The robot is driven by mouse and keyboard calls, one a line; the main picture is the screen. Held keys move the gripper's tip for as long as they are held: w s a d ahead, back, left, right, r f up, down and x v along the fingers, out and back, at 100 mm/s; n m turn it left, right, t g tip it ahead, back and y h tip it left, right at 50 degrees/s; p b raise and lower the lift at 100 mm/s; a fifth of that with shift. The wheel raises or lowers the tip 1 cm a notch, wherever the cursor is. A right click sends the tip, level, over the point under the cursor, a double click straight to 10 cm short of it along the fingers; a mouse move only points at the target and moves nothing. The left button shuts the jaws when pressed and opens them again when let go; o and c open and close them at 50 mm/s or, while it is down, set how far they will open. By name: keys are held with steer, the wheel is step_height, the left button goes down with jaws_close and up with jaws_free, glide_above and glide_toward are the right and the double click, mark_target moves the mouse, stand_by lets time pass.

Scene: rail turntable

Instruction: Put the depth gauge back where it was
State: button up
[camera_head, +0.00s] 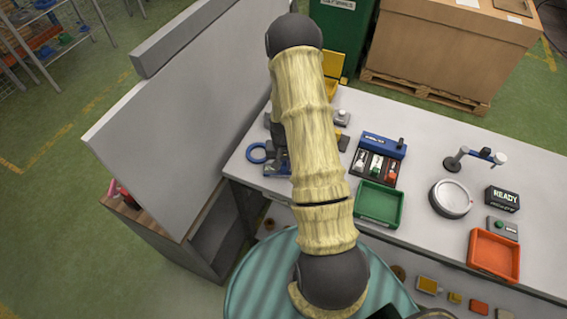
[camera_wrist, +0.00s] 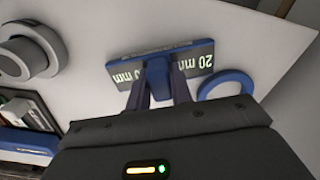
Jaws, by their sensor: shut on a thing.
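In the wrist view a blue and dark grey piece (camera_wrist: 203,58), marked "20 mm" on both sides of a blue stem, looks like the depth gauge. My gripper (camera_wrist: 160,82) is shut on the blue stem. The piece is close to the pale table top; I cannot tell whether it touches it. A blue ring (camera_wrist: 226,84) lies right beside it, and the ring also shows in the head view (camera_head: 249,153). In the head view my arm hides most of the gripper and the gauge.
A blue rack (camera_head: 383,145) with several small items stands right of my arm, near a green tray (camera_head: 360,205). Farther right are a round turntable (camera_head: 436,205), a black READY display (camera_head: 502,199) and an orange tray (camera_head: 476,259). A grey panel (camera_head: 185,100) rises on the left.

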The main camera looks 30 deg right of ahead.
steer(key=shift+f, duration=0.2)
steer(key=o, duration=0.9)
steer(key=shift+r, duration=0.1)
steer(key=shift+r+b, duration=1.8)
steer(key=shift+r, duration=4.35)
